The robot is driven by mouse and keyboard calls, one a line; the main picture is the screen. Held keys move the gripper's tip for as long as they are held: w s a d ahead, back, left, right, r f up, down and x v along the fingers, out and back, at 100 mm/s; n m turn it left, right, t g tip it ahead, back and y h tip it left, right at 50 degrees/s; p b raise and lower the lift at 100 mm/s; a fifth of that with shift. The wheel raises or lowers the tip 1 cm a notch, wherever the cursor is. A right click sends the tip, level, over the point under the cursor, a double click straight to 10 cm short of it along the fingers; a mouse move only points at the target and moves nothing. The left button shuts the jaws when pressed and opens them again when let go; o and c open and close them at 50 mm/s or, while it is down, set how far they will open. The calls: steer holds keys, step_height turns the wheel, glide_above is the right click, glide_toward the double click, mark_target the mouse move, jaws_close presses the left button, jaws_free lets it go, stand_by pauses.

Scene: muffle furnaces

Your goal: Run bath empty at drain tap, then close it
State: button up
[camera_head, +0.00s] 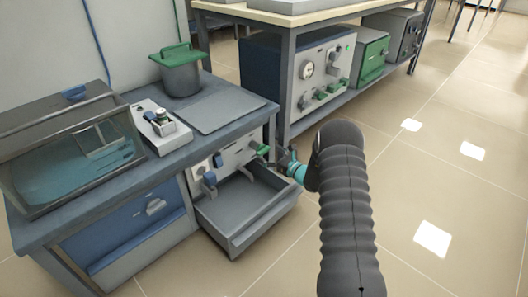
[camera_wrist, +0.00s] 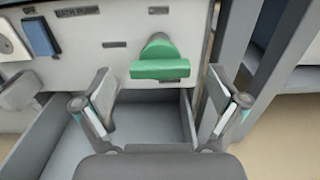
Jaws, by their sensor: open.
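The green tap handle (camera_wrist: 160,64) sits on the light front panel, straight ahead in the wrist view; it also shows small in the head view (camera_head: 262,149). Its label is too small to read. My gripper (camera_wrist: 162,92) is open, with one finger left and one right of the handle, a little below it; nothing is between the fingers. In the head view my gripper (camera_head: 288,163) is at the panel's right end, partly hidden by my arm. The glass-walled bath (camera_head: 38,200) stands on the bench at left and shows bluish water.
A grey open drawer or tray (camera_head: 238,206) juts out below the panel. A blue switch (camera_wrist: 41,37) is left of the tap, near a "BATH PUMP" label. A bench leg (camera_wrist: 266,75) stands close on the right. The tiled floor at right is clear.

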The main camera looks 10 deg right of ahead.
mark_target(265, 151)
steer(key=shift+x, duration=1.55)
steer(key=c, duration=1.1)
steer(key=shift+c, duration=0.2)
